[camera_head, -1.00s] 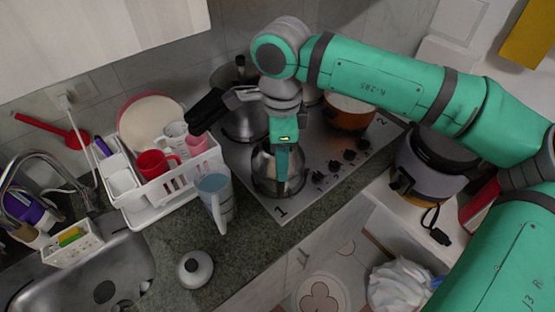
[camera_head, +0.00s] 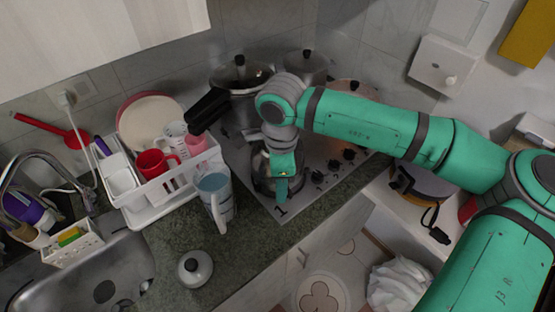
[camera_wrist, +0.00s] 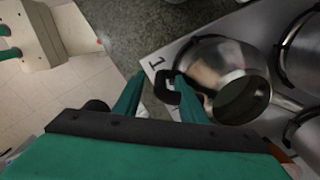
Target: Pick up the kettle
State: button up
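The kettle (camera_head: 262,172) is a round shiny metal vessel on the near left part of the cooktop, partly hidden behind my gripper (camera_head: 281,190) in the head view. In the wrist view the kettle (camera_wrist: 212,62) shows its metal body, dark round opening and black handle (camera_wrist: 167,88). My gripper (camera_wrist: 160,80) is open there, with one teal finger on each side of the handle. The handle appears between the fingertips; I cannot tell whether either finger touches it.
A large pot (camera_head: 243,82) and another pot (camera_head: 306,66) stand behind on the cooktop (camera_head: 310,190). A blue-grey jug (camera_head: 214,195), a white dish rack (camera_head: 150,210) and a loose lid (camera_head: 195,268) are to the left. The counter's front edge is close by.

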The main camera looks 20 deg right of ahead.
grip_shut()
dwell(1.3)
